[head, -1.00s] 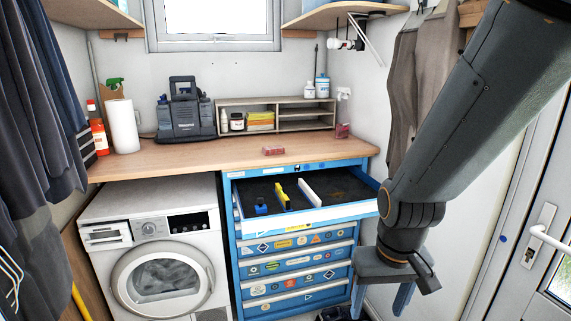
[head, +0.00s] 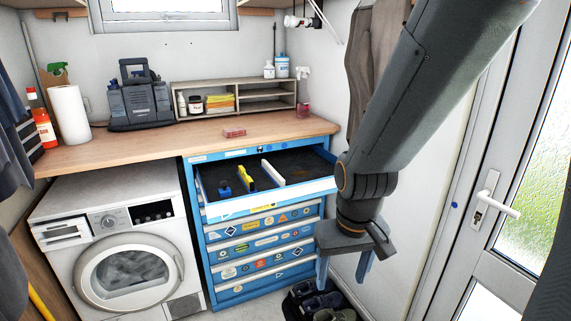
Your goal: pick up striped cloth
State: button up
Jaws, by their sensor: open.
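I cannot make out a striped cloth for sure. A dark item with pale stripes (head: 31,137) shows at the far left by the worktop, partly hidden by dark hanging clothes; I cannot tell if it is cloth. A yellow and green folded stack (head: 220,103) lies in the small shelf, with no clear stripes. My gripper (head: 343,271) points down with its blue fingers apart, empty, in front of the right side of the blue tool chest and far from both.
The chest's top drawer (head: 290,194) is open, holding a blue item (head: 224,188), a yellow item (head: 246,177) and a white divider (head: 273,173). A washing machine (head: 115,235) stands left. Shoes (head: 322,300) lie below my gripper. A door (head: 490,190) is right.

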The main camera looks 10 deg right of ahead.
aim_at(238, 131)
jog(key=k, duration=0.4)
jog(key=u, duration=0.5)
jog(key=i, duration=1.35)
jog(key=z, duration=0.05)
